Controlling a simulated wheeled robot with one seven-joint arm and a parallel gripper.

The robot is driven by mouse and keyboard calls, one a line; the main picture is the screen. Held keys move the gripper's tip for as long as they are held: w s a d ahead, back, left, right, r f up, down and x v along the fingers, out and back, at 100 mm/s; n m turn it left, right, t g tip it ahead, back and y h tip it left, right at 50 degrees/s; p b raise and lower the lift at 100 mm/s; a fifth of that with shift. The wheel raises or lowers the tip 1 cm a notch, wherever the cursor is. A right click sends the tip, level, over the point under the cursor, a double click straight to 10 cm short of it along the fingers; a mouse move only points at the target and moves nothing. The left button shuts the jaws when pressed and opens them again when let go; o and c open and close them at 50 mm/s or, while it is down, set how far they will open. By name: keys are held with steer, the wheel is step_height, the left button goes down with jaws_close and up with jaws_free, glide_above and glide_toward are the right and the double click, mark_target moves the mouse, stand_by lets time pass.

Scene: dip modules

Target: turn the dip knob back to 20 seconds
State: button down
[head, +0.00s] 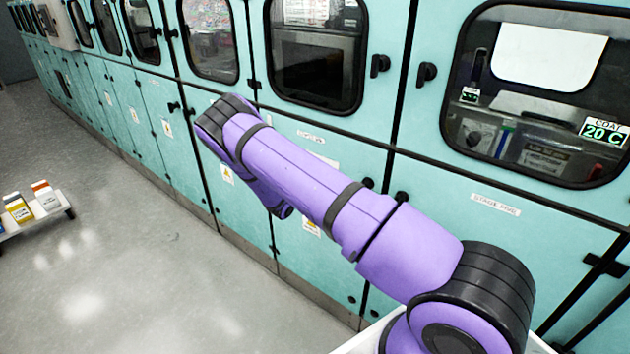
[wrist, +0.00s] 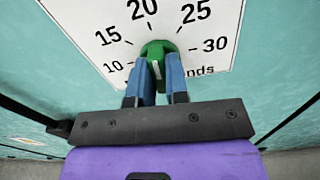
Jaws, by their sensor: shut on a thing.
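The green dip knob (wrist: 158,47) sits at the middle of a white dial plate (wrist: 226,62) in the wrist view. The plate shows 10, 15, 20, 25 and 30 around the knob, with part of a word ending in "nds" below. My gripper (wrist: 158,62) is shut on the knob, one blue finger on each side. A pale mark shows on the knob's lower part between the fingers. I cannot tell for sure which number the knob is set to. In the head view the knob and dial are not seen, and my purple arm hides part of the cabinets.
A row of teal cabinets (head: 350,155) with dark windows runs along the wall. A right-hand window (head: 500,150) carries a sign (head: 604,133) reading COAT 20 C. A low white shelf or cart (head: 62,208) with small boxes stands at the left. The grey floor (head: 110,270) is open.

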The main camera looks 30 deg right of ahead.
steer(key=shift+n, duration=0.5)
steer(key=c, duration=1.1)
jaws_free()
steer(key=shift+a, duration=0.1)
steer(key=v, duration=1)
steer(key=shift+s+a, duration=0.1)
steer(key=shift+a, duration=0.2)
